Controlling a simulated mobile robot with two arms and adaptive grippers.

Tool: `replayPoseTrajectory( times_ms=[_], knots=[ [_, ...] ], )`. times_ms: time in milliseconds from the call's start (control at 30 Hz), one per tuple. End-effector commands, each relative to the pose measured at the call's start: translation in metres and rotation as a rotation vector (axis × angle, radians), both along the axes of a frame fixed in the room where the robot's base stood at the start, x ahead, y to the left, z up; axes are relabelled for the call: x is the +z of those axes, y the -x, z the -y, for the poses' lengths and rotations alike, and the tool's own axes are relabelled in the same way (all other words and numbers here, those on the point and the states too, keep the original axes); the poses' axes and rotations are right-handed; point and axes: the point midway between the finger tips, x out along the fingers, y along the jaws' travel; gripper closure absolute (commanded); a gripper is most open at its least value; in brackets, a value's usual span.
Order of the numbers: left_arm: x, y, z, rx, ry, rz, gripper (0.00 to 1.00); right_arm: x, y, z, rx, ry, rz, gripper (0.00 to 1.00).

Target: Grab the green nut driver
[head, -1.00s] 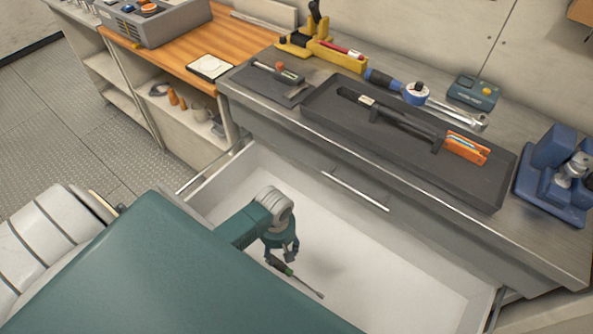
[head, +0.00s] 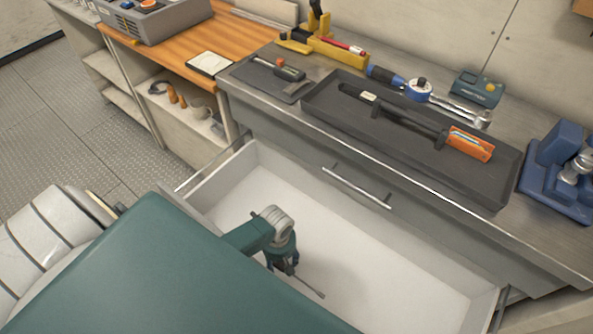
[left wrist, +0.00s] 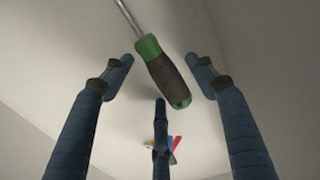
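The green nut driver (head: 312,287) lies on the white floor of the open drawer. In the head view only its metal shaft shows clearly, and my gripper hides the handle. In the left wrist view its green and black handle (left wrist: 166,76) lies between the fingers, with the shaft pointing to the upper left. My left gripper (head: 286,268) is down in the drawer at the handle. Its fingers (left wrist: 161,80) are spread on either side of the handle with gaps showing, so it is open. My right gripper is not in view.
The drawer's white walls (head: 435,260) surround the gripper. The counter above holds a dark tray (head: 470,185) with a long tool, a blue-handled ratchet (head: 385,76) and a blue vise-like device (head: 560,175).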

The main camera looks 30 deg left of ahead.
Motion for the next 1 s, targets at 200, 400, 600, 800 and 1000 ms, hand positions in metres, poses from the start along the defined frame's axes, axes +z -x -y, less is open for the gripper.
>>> replayPoseTrajectory(
  times_ms=[200,400,600,800,1000],
  knots=[
    [0.000,0.000,0.000,0.000,0.000,-0.001,0.88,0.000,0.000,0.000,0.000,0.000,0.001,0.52],
    [0.000,0.000,0.000,0.000,0.001,-0.001,0.91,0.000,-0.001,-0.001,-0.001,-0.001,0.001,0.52],
    [0.003,0.000,0.000,0.000,0.001,-0.001,0.91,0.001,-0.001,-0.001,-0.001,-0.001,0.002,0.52],
    [0.024,0.000,0.001,-0.001,0.001,0.000,0.91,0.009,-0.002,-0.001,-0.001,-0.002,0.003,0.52],
    [0.079,-0.001,0.000,-0.001,0.001,0.005,0.91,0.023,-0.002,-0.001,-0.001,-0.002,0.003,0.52]
  ],
)
